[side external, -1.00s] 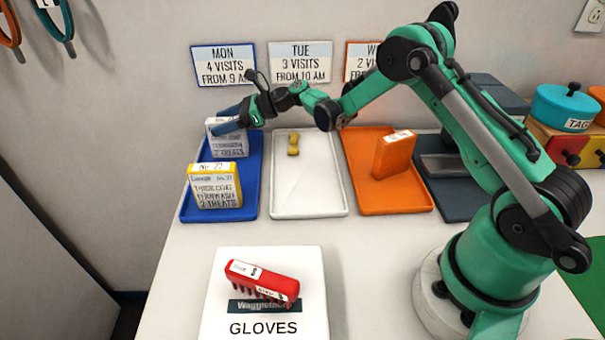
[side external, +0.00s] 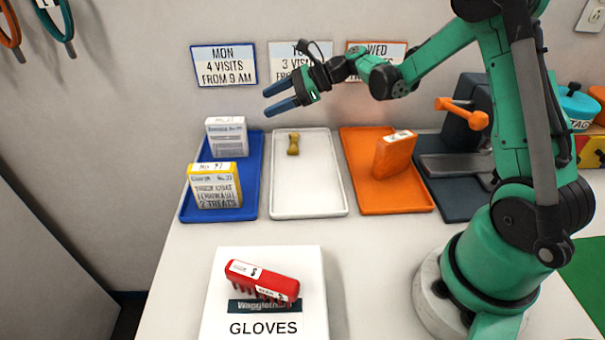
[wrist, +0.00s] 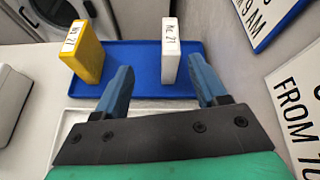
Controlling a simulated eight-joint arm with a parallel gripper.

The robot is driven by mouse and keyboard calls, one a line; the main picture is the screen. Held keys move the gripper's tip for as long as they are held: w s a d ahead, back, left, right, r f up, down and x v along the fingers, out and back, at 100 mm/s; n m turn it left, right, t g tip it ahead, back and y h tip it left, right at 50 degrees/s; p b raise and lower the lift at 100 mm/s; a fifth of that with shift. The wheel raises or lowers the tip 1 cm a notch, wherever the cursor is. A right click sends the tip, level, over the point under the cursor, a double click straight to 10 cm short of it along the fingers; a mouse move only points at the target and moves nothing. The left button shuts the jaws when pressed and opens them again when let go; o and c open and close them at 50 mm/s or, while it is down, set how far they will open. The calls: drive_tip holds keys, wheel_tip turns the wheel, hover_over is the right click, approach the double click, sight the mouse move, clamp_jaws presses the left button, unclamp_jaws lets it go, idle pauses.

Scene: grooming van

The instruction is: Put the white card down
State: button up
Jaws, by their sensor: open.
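The white card (side external: 227,136) stands upright in the back part of the blue tray (side external: 247,205). It also shows in the wrist view (wrist: 170,52), upright on the blue tray (wrist: 130,48). A yellow card (side external: 215,185) stands in front of it in the same tray, and it shows at the left in the wrist view (wrist: 83,55). My gripper (side external: 279,98) is open and empty. It is raised above the trays, right of the white card and clear of it. Its two blue fingers (wrist: 160,80) are spread apart in the wrist view.
A white tray (side external: 308,190) holds a small yellow bone-shaped piece (side external: 293,144). An orange tray (side external: 400,208) holds an orange card (side external: 394,155). A red brush (side external: 262,282) lies on the white gloves box (side external: 222,318) in front. Signs hang on the wall behind.

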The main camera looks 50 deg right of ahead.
drive_tip(key=s+a+r+n+g+h, duration=0.1)
drive_tip(key=s+a+n+h, duration=0.2)
drive_tip(key=s+n, duration=0.5)
drive_tip(key=s+a+r+n+h, duration=0.1)
drive_tip(key=s+a+n+h, duration=0.2)
drive_tip(key=n, duration=1.3)
drive_tip(key=s+h, duration=0.3)
drive_tip(key=s, duration=0.3)
drive_tip(key=shift+n+g, duration=0.4)
